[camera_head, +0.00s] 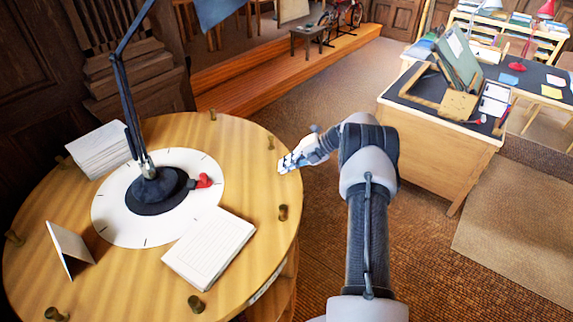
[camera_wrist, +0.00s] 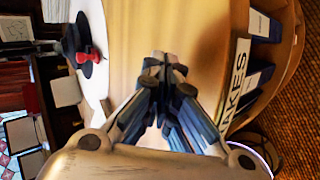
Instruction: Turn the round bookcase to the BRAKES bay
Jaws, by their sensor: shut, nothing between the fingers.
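The round bookcase (camera_head: 130,275) fills the left of the head view, a round wooden top with several brass pegs standing along its rim. A white dial (camera_head: 112,210) with black tick marks and a red pointer (camera_head: 204,181) sits on top. My gripper (camera_head: 284,166) is shut and empty at the bookcase's right rim, between a peg (camera_head: 270,142) and a nearer peg (camera_head: 283,212). I cannot tell whether it touches anything. In the wrist view, my shut fingers (camera_wrist: 165,62) point over the wood. A white label (camera_wrist: 238,80) on the bookcase's side reads "AKES", its start hidden by my gripper.
A black lamp (camera_head: 150,185) rises from the dial. A drafting desk (camera_head: 435,135) stands to the right, with carpeted floor (camera_head: 315,95) between. A wooden step (camera_head: 280,70) lies behind.

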